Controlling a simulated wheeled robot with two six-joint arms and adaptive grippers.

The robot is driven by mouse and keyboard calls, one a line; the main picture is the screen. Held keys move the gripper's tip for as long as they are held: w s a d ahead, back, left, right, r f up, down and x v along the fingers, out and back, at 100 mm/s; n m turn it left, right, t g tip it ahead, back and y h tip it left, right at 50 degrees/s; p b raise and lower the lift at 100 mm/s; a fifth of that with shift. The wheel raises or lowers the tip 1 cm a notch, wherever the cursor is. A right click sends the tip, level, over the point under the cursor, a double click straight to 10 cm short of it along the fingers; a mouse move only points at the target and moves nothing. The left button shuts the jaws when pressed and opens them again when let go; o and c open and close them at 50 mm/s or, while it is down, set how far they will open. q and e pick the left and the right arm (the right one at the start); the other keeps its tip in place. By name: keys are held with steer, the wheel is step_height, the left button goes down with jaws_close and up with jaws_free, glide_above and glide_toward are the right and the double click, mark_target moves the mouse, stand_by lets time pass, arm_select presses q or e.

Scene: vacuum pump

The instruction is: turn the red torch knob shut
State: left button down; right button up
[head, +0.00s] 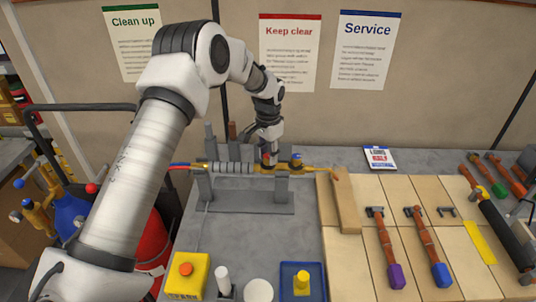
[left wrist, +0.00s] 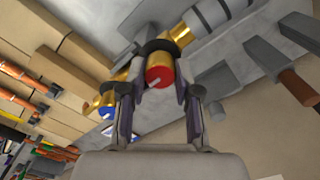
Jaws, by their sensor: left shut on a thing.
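The torch (head: 310,166) lies level on a grey stand (head: 240,209), with red and blue hoses at its left end. Its red knob (left wrist: 159,76) has a white mark and sits between the two fingers of my left gripper (left wrist: 157,92), which is shut on it. In the head view, my left gripper (head: 268,146) reaches down onto the red knob (head: 266,158) from above, hiding part of it. The blue knob (head: 296,159) is just right of it, free; it also shows in the left wrist view (left wrist: 106,111). My right gripper is not in view.
Wooden boards (head: 400,190) with several hammer-like tools lie to the right. Upright grey and brown pieces stand behind the torch. Grey bench between stand and tray is clear.

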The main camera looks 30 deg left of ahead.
arm_select(q)
steer(key=shift+f, duration=0.1)
stand_by(0.4)
steer(key=c, duration=1)
jaws_free()
steer(key=shift+c, duration=0.2)
steer(key=shift+o, duration=1.1)
steer(key=shift+w+f, duration=0.1)
steer(key=shift+w, duration=0.1)
step_height(320, 180, up, 12)
